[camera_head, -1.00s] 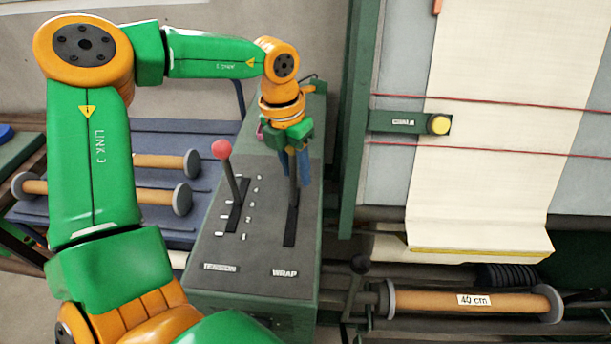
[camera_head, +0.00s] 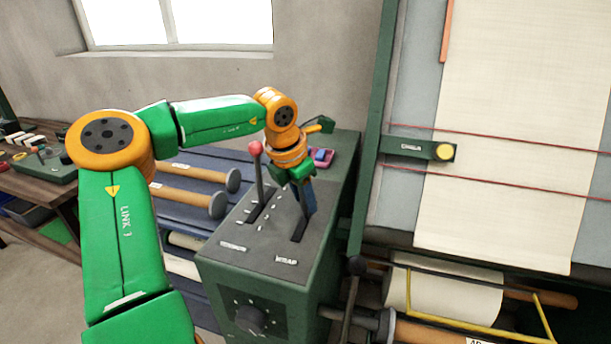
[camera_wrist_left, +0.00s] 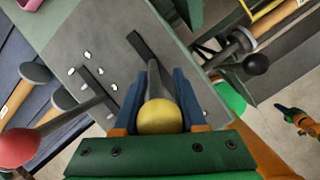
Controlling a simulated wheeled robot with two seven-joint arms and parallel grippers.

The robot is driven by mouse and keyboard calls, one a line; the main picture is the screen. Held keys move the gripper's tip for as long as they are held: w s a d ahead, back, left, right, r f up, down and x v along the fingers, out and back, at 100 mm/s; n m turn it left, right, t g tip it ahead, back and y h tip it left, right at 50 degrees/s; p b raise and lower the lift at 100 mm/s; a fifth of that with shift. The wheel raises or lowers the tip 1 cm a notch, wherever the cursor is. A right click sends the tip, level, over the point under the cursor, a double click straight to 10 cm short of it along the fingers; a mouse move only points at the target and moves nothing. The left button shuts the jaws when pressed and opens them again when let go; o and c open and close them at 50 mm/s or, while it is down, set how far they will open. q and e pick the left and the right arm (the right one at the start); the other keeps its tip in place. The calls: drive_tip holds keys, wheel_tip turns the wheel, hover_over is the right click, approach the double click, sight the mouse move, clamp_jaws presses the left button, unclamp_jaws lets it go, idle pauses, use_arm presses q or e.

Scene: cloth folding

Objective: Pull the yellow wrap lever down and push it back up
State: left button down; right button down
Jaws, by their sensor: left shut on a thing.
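The wrap lever rises from a slot beside the WRAP label (camera_head: 286,260) on the grey control panel (camera_head: 235,240). In the left wrist view its round yellow knob (camera_wrist_left: 158,117) sits between the two blue fingers of my left gripper (camera_wrist_left: 157,100). The fingers are shut on it, one on each side. In the head view my left gripper (camera_head: 307,197) hides the knob, and the dark slot (camera_head: 300,231) shows below the fingers.
A red-knobbed lever (camera_head: 255,148) stands close to the left of my gripper. A black-knobbed lever (camera_head: 357,265) stands right of the cabinet. Cream cloth (camera_head: 520,130) hangs at the right, above a yellow frame (camera_head: 480,330). Wooden rollers (camera_head: 190,198) lie at the left.

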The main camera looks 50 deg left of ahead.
use_arm(q)
drive_tip(key=shift+s+f, duration=0.1)
idle(0.3)
drive_tip(key=c, duration=0.5)
unclamp_jaws()
drive_tip(key=shift+c, duration=0.2)
drive_tip(key=v, duration=0.7)
